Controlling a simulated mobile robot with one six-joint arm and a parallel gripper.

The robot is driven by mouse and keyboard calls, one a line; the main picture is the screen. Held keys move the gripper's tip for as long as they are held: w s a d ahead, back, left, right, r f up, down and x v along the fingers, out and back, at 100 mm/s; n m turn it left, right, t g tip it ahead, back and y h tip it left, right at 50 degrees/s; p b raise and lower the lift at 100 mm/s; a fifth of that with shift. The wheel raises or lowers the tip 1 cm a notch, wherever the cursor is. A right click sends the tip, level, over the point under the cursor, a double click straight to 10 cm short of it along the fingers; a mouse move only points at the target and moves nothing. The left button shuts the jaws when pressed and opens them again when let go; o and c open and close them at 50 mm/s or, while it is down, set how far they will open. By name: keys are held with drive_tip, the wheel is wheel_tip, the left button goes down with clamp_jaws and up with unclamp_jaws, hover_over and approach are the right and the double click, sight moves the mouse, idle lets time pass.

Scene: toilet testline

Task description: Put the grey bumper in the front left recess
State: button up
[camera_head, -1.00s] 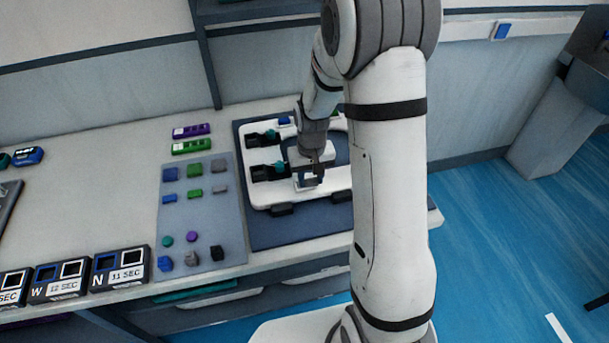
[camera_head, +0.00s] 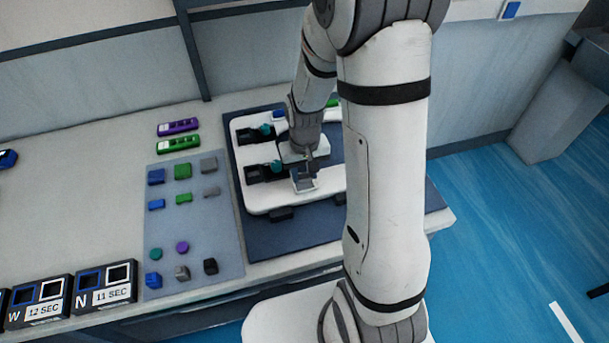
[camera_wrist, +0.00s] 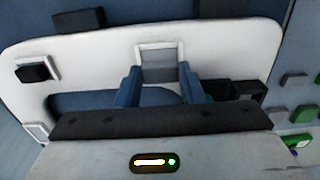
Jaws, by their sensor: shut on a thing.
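My gripper (camera_head: 305,180) is over the front part of the white toilet-seat piece (camera_head: 263,204), pointing down. In the wrist view, its two blue-grey fingers (camera_wrist: 160,82) stand on either side of a small grey block, the grey bumper (camera_wrist: 159,68). A white square outline (camera_wrist: 160,44), seemingly the front left recess, shows around the bumper. I cannot tell whether the bumper is inside the recess or just above it. Another white-outlined recess (camera_wrist: 30,68) holds a black bumper (camera_wrist: 35,73). A further white-outlined recess (camera_wrist: 37,131) is at the left edge.
The seat piece lies on a dark blue mat (camera_head: 285,241). Black hinge parts (camera_head: 258,172) are on its left side. A pale sheet (camera_head: 220,235) with several blue, green, grey, purple and black parts lies to the left. Labelled boxes (camera_head: 106,284) stand at the front left.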

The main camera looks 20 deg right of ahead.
drive_tip(key=shift+f, duration=1.1)
drive_tip(key=shift+f, duration=0.1)
drive_tip(key=o, duration=0.9)
drive_tip(key=shift+o, duration=0.3)
